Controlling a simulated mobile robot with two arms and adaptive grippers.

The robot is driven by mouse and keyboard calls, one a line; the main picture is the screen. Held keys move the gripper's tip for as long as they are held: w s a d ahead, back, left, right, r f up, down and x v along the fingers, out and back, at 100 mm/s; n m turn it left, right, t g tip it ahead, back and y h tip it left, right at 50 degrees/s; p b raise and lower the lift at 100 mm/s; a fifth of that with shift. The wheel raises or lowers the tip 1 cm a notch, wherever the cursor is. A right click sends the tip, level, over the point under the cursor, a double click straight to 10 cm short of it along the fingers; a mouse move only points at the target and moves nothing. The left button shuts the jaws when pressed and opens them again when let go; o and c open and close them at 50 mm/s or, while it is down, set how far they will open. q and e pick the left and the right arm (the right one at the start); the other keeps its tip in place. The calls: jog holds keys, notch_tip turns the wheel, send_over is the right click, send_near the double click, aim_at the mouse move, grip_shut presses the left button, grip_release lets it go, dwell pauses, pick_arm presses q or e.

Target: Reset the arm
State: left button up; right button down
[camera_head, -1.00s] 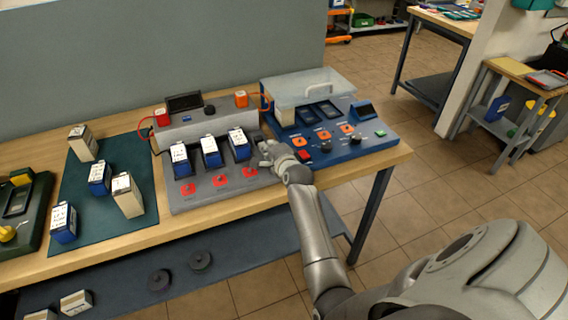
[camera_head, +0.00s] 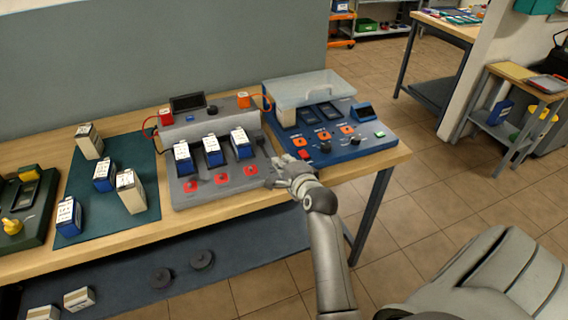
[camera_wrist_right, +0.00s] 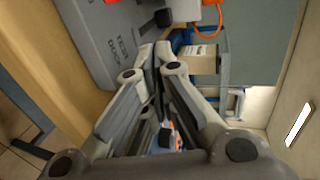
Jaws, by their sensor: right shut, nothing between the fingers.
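My right gripper (camera_head: 276,172) is shut and empty. In the head view it hovers at the front right of the grey test dock (camera_head: 215,187), near the gap before the blue charger station (camera_head: 352,150). In the right wrist view my right gripper (camera_wrist_right: 162,50) has its fingers together, with the grey dock (camera_wrist_right: 95,35) at the upper left. Whether the fingers touch anything cannot be told. My right arm comes in from the lower right. My left gripper is not in view.
Three blue and white batteries (camera_head: 213,152) stand in the grey dock. Several more batteries (camera_head: 131,191) stand on the green mat (camera_head: 95,220). A dark green device (camera_head: 42,212) sits at far left. A clear lid (camera_head: 310,90) rises over the blue station.

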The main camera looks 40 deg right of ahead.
jog(key=shift+s+r, duration=0.15)
jog(key=shift+s, duration=0.1)
jog(key=shift+a, duration=0.1)
dwell(0.3)
jog(key=s+a+f+n+g+y, duration=0.1)
jog(key=s+a+f+n+g, duration=0.4)
jog(key=s+n, duration=0.4)
jog(key=s+a+f+n+g+y, duration=0.15)
jog(key=s+a+n, duration=0.45)
jog(key=s, duration=0.6)
jog(key=s+a+f+n+g+y, duration=0.1)
jog(key=s+a+f+n+g, duration=0.4)
jog(key=s+n, duration=0.4)
notch_tip(320, 180, down, 26)
jog(key=s+m, duration=0.1)
jog(key=s, duration=0.2)
jog(key=s+d+f+g, duration=0.1)
jog(key=s+d+f, duration=0.1)
jog(key=s+f, duration=1.3)
jog(key=shift+s+d+g, duration=0.25)
jog(key=shift+s+g, duration=0.1)
jog(key=shift+s, duration=0.1)
